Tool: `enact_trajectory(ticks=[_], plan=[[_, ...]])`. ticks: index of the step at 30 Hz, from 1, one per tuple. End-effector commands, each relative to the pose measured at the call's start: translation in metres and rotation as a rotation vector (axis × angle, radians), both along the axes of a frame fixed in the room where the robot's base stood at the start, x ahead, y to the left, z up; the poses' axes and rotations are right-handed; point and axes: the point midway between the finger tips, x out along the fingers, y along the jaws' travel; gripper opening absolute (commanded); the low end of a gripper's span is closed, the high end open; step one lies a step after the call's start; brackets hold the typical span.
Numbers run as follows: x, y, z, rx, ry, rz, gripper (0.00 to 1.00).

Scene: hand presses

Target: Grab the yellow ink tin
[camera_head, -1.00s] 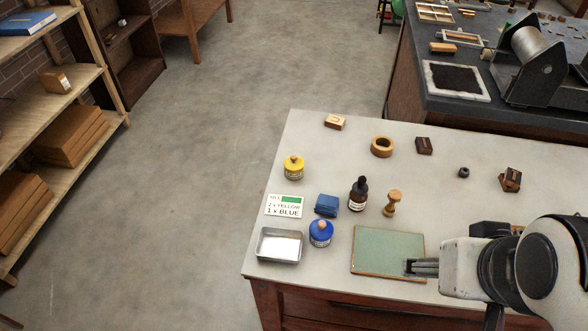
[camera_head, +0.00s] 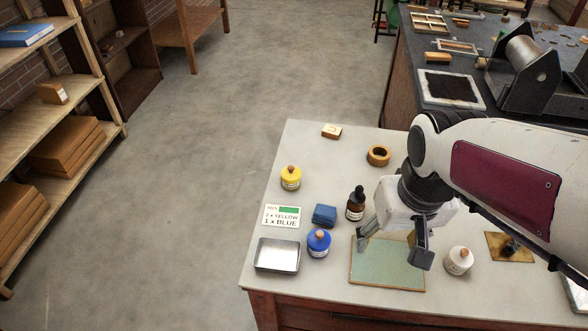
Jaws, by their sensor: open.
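The yellow ink tin (camera_head: 291,178) stands upright near the table's left edge, with an orange-brown knob on top. My gripper (camera_head: 391,254) is open and empty above the green mat, its fingers pointing down. It is to the right of the yellow tin and nearer the table's front, well apart from it. A blue ink tin (camera_head: 319,243) stands between them, nearer the front.
A mix card (camera_head: 282,216), a blue block (camera_head: 325,214) and a metal tray (camera_head: 277,255) lie near the yellow tin. A dark dropper bottle (camera_head: 356,205) stands left of my gripper. A white tin (camera_head: 458,261) stands right of the green mat (camera_head: 385,279). Bare tabletop surrounds the yellow tin's far side.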

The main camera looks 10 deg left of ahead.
Motion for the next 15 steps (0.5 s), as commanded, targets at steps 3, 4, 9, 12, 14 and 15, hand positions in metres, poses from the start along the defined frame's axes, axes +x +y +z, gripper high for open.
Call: enact_trajectory(ticks=[3, 4, 9, 12, 14, 15], plan=[[0.017, 0.011, -0.009, -0.006, 0.016, 0.021, 0.57], [0.021, 0.014, -0.011, -0.007, 0.019, 0.026, 0.57], [0.044, 0.031, -0.024, -0.014, 0.034, 0.051, 0.57], [0.058, 0.042, -0.033, -0.017, 0.040, 0.066, 0.57], [0.066, 0.048, -0.038, -0.020, 0.043, 0.074, 0.57], [0.072, 0.052, -0.042, -0.021, 0.046, 0.080, 0.57]])
